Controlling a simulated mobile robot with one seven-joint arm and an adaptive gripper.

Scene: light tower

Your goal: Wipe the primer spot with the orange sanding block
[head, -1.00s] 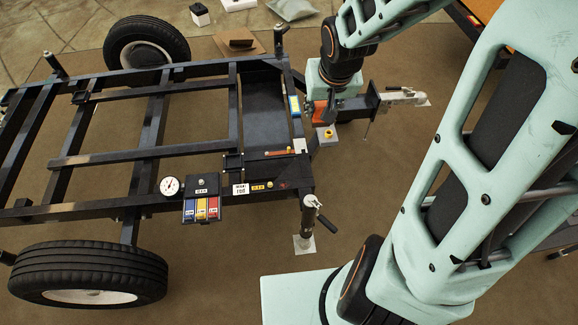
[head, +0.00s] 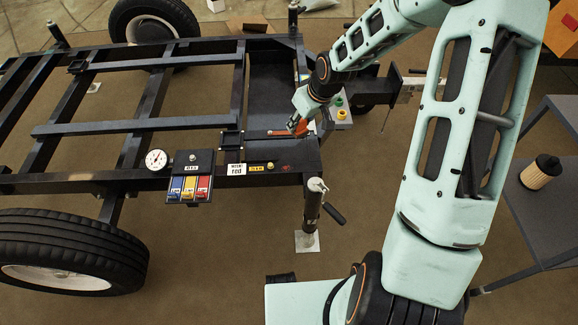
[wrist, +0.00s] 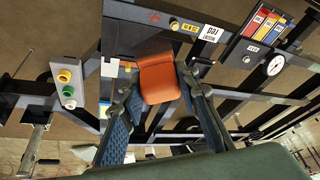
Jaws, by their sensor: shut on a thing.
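The orange sanding block (wrist: 158,78) is between the two fingers of my gripper (wrist: 156,92) in the wrist view, and the fingers are shut on it. In the head view my gripper (head: 303,118) is over the front end of the black trailer frame (head: 200,180), mostly covering the block. A small red patch (head: 286,167), apparently the primer spot, is on the frame's front corner. It also shows in the wrist view (wrist: 154,17), beyond the block. The block appears apart from the patch.
Beside the patch are a yellow label (head: 256,168), a white label (head: 236,170), a box with colored tags (head: 189,187) and a round gauge (head: 156,160). A control box with buttons (head: 340,114) is right of my gripper. A jack post (head: 313,205) stands at the corner. A grey table (head: 540,215) is at right.

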